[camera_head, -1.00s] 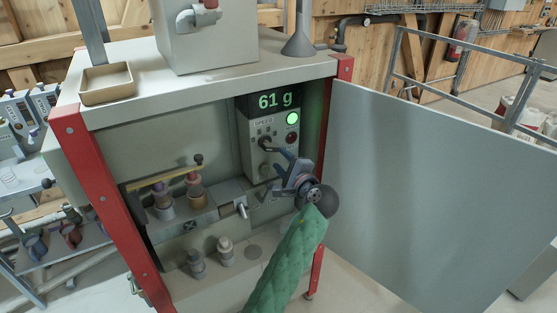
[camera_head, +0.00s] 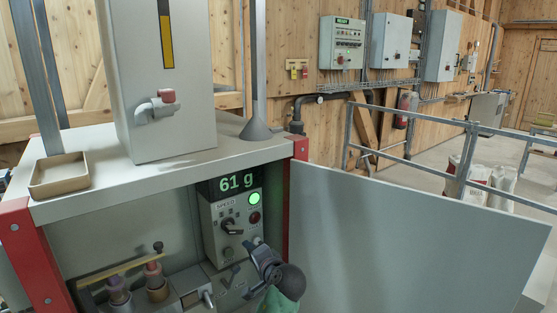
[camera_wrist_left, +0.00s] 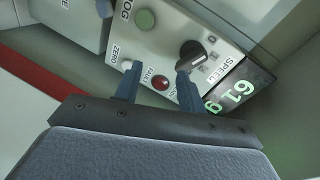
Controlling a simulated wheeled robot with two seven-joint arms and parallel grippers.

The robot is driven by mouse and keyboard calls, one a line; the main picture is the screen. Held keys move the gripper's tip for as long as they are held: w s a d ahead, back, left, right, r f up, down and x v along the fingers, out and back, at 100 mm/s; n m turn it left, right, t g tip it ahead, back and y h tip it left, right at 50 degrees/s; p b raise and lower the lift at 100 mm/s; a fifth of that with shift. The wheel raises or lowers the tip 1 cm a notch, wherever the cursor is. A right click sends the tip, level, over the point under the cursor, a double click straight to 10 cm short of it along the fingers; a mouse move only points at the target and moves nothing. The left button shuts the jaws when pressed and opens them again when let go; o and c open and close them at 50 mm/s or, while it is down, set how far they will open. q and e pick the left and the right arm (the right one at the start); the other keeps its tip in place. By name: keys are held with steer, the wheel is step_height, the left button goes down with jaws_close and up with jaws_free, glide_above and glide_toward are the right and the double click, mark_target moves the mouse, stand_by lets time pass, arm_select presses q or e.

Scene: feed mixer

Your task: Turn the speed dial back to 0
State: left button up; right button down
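The speed dial (camera_head: 231,227) is a dark knob on the grey control panel (camera_head: 212,243), under the SPEED label and the green 61 g display (camera_head: 236,182). In the left wrist view the dial (camera_wrist_left: 194,56) shows close up, the panel turned in the picture. A 0 mark (camera_wrist_left: 212,38) is beside it; the exact setting cannot be read. My left gripper (camera_head: 251,268) is just right of and below the dial in the head view. Its two fingers (camera_wrist_left: 156,88) are apart with nothing between them. One fingertip overlaps the dial's lower edge in the wrist view; contact cannot be told. My right gripper is not in view.
A lit green lamp (camera_head: 255,198) and a red button (camera_head: 255,218) sit right of the dial. The open grey door (camera_head: 400,240) stands right of my arm. Capped bottles (camera_head: 155,283) are at lower left. A red post (camera_head: 300,150) edges the cabinet.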

arm_select(q)
steer(key=s+a+f+n+g+h, duration=0.2)
steer(key=s+f+n+g+h, duration=0.55)
steer(key=s+f, duration=1)
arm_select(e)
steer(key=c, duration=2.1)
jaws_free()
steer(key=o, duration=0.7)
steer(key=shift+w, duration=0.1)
arm_select(q)
steer(key=s+a+f+g, duration=0.2)
steer(key=s+f, duration=0.8)
steer(key=s, duration=0.4)
steer(key=s+a+f+g+h, duration=0.1)
steer(key=s+a+f+g, duration=0.1)
steer(key=s+f, duration=0.9)
steer(key=s+a, duration=0.1)
steer(key=s, duration=0.2)
steer(key=shift+s+a+f+m, duration=0.15)
steer(key=shift+s+a+m, duration=0.05)
steer(key=shift+a+m, duration=0.15)
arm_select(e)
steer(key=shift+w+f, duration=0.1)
